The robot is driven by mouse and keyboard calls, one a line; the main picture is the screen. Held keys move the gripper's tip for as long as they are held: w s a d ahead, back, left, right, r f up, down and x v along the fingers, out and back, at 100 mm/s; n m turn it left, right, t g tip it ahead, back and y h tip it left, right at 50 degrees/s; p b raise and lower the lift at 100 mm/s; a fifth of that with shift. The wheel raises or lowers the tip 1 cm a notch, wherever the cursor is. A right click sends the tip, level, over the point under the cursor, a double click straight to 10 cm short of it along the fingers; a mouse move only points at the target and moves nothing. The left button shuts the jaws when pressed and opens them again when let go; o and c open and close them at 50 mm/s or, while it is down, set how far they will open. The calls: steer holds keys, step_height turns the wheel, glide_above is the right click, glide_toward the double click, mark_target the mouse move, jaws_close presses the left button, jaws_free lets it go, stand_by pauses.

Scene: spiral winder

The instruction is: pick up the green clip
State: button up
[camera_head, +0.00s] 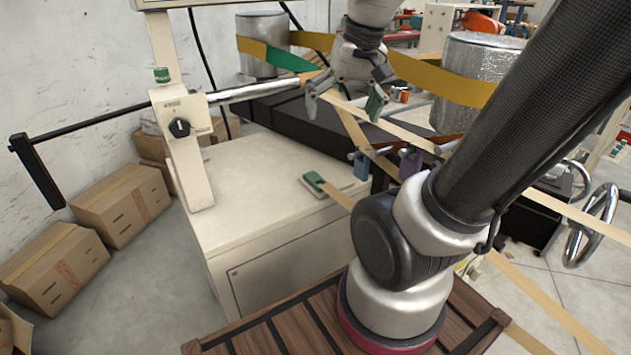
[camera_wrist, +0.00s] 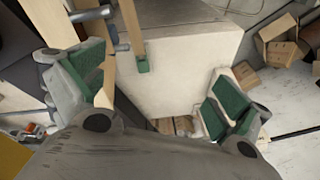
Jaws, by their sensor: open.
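The green clip (camera_head: 314,179) lies on the pale top of the machine cabinet in the head view, at the end of a tan strap (camera_head: 338,198). In the wrist view a small green piece (camera_wrist: 143,66), which looks like the same clip, sits at a tan strap's end by the cabinet's edge. My gripper (camera_head: 343,106) is open and empty, apart from the clip and above and behind it in the head view. In the wrist view its green-padded fingers (camera_wrist: 157,85) are spread wide, with the green piece between them in the picture. Another strap crosses near the left finger.
Several tan and yellow straps run from shiny rolls (camera_head: 480,70) across the right side. A post with a black knob (camera_head: 180,127) and a metal roller stand left of my gripper. Cardboard boxes (camera_head: 122,203) stand on the floor at left. The cabinet top (camera_head: 255,190) is mostly clear.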

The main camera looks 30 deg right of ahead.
steer(key=w+d+f+m+g+y, duration=0.25)
steer(key=w+f+m, duration=0.35)
steer(key=w, duration=0.4)
steer(key=m+y, duration=0.1)
steer(key=m, duration=0.7)
glide_toward(315, 179)
steer(key=x, duration=0.8)
steer(key=shift+a+f, duration=0.1)
steer(key=shift+f, duration=0.1)
steer(key=c, duration=1)
